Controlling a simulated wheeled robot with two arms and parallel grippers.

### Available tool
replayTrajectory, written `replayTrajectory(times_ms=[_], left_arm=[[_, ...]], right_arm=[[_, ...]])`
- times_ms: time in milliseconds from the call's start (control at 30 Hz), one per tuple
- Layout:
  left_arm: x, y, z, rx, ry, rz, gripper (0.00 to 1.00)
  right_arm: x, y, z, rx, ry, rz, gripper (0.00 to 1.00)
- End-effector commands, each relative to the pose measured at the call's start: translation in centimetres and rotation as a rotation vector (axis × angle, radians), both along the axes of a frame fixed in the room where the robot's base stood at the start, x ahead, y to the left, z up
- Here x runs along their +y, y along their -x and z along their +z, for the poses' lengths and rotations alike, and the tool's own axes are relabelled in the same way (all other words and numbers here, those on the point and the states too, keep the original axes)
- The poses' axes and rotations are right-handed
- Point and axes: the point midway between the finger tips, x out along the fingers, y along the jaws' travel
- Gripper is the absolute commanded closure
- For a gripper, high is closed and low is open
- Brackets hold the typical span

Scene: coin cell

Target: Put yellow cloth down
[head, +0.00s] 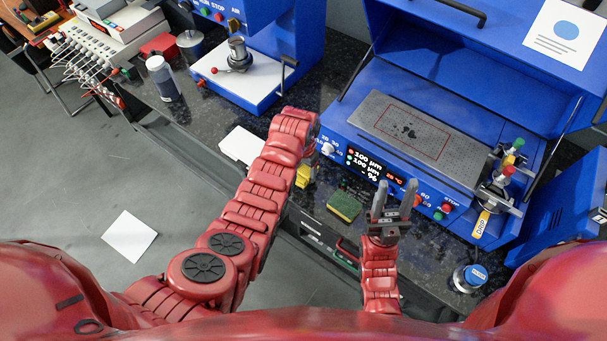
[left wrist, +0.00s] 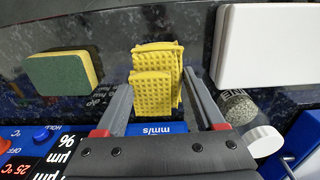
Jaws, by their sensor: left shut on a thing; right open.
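The yellow cloth (left wrist: 156,75), folded and waffle-textured, is between the two fingers of my left gripper (left wrist: 160,88) in the left wrist view. The gripper is shut on it. In the head view only a small yellow patch of the cloth (head: 303,176) shows beside my left forearm, which hides the left fingers. The cloth is over the dark counter (left wrist: 115,35) near the blue machine's front; I cannot tell whether it touches the counter. My right gripper (head: 396,192) is open and empty, fingers pointing up in the picture, in front of the machine's panel.
A yellow-green sponge (head: 344,206) lies on the counter right of the cloth. A white block (head: 240,146) lies to its left. The blue machine (head: 455,175) with open lid stands behind. A blue-capped container (head: 470,277) is at right. A bottle (head: 162,78) stands at left.

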Motion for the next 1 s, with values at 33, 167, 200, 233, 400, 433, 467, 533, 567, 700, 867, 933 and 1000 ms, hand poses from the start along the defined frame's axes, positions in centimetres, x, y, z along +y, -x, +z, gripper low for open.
replayTrajectory(times_ms=[33, 167, 200, 233, 400, 433, 467, 533, 567, 700, 867, 933, 1000], left_arm=[[0.0, 0.2, -0.1, 0.006, -0.002, 0.000, 0.74], [0.1, 0.2, -1.6, 0.007, -0.002, 0.002, 0.74], [0.1, 0.2, -1.9, 0.006, -0.002, 0.002, 0.74], [0.0, 0.1, -2.1, 0.005, -0.002, 0.001, 0.74], [0.0, 0.1, -2.8, 0.003, -0.001, 0.000, 0.74], [0.0, 0.1, -2.9, 0.002, -0.001, 0.000, 0.74], [0.0, 0.1, -2.9, 0.001, -0.001, 0.000, 0.74], [0.0, 0.1, -3.0, 0.001, -0.001, 0.000, 0.74], [0.0, 0.1, -3.0, 0.001, -0.001, 0.000, 0.74], [0.0, 0.1, -3.0, 0.001, -0.001, 0.000, 0.74], [0.1, 0.1, -3.3, 0.001, -0.001, 0.001, 0.26], [0.1, 0.1, -3.2, 0.001, -0.001, 0.000, 0.13], [0.1, 0.1, -3.3, 0.001, -0.001, 0.000, 0.00]], right_arm=[[0.0, 0.0, 0.7, 0.000, 0.000, 0.000, 0.53], [0.0, 0.0, 1.1, 0.000, 0.000, 0.000, 0.53], [0.0, 0.0, 1.2, 0.000, 0.000, 0.000, 0.53], [0.0, 0.0, 1.3, 0.000, 0.000, 0.000, 0.53], [0.0, 0.0, 1.4, 0.000, 0.000, 0.000, 0.53], [0.0, 0.0, 1.4, 0.000, 0.000, 0.000, 0.53], [0.0, 0.0, 1.4, 0.000, 0.000, 0.000, 0.53], [0.0, 0.0, 1.4, 0.000, 0.000, 0.000, 0.53], [0.0, 0.0, 1.4, 0.000, 0.000, 0.000, 0.53], [0.0, 0.0, 1.4, 0.000, 0.000, 0.000, 0.53], [0.0, 0.0, 1.1, 0.000, 0.000, 0.000, 0.53], [0.0, 0.0, 1.1, 0.000, 0.000, 0.000, 0.53], [0.0, 0.0, 1.1, 0.000, 0.000, 0.000, 0.53]])
